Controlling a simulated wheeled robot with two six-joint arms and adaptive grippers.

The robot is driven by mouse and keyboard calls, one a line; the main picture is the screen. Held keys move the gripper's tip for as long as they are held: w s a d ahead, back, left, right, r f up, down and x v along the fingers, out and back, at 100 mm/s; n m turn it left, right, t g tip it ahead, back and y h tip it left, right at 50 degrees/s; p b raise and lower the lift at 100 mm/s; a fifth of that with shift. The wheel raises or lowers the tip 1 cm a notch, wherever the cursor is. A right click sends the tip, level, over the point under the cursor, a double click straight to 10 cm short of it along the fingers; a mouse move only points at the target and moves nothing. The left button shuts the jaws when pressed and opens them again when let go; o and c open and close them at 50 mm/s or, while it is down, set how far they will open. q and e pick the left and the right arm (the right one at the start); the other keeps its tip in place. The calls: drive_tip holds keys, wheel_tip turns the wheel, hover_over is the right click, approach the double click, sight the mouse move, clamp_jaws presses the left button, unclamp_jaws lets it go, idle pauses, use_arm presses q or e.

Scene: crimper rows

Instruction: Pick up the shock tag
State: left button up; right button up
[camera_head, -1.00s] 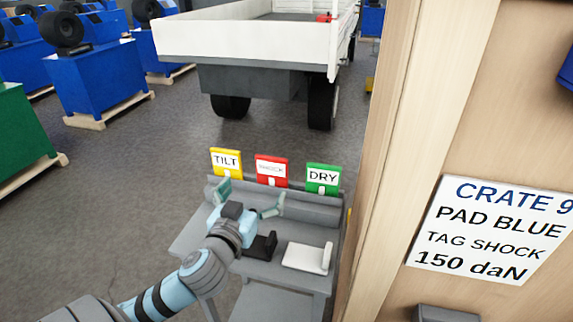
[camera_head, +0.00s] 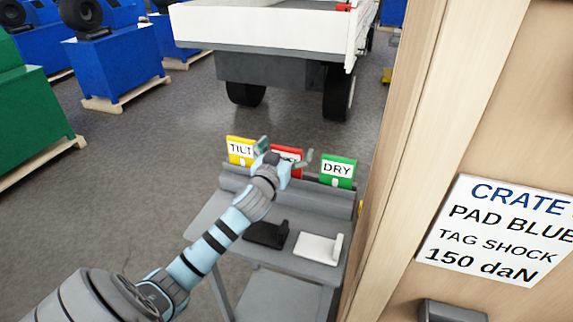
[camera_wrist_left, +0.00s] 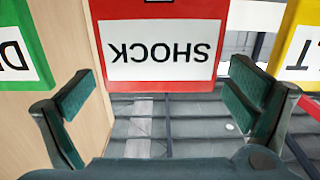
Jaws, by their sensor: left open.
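The red shock tag (camera_head: 291,151) stands in the middle of the tag row at the back of the grey stand, partly hidden behind my left gripper. My left gripper (camera_head: 284,152) is open and empty, with a finger to each side of the tag in the head view. In the left wrist view, the shock tag (camera_wrist_left: 163,45) appears upside down, straight ahead. The two finger pads of my left gripper (camera_wrist_left: 163,92) are spread wide, to the left and right of the tag's lower part. My right gripper is not in view.
The yellow tilt tag (camera_head: 240,151) and green dry tag (camera_head: 338,171) stand on either side. A black piece (camera_head: 266,234) and a white piece (camera_head: 318,247) lie on the grey stand (camera_head: 212,222). A wooden crate (camera_head: 400,150) rises close on the right.

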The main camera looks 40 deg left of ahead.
use_arm(q)
drive_tip(key=shift+s+r, duration=0.1)
drive_tip(key=c, duration=1.3)
drive_tip(key=shift+o, duration=0.2)
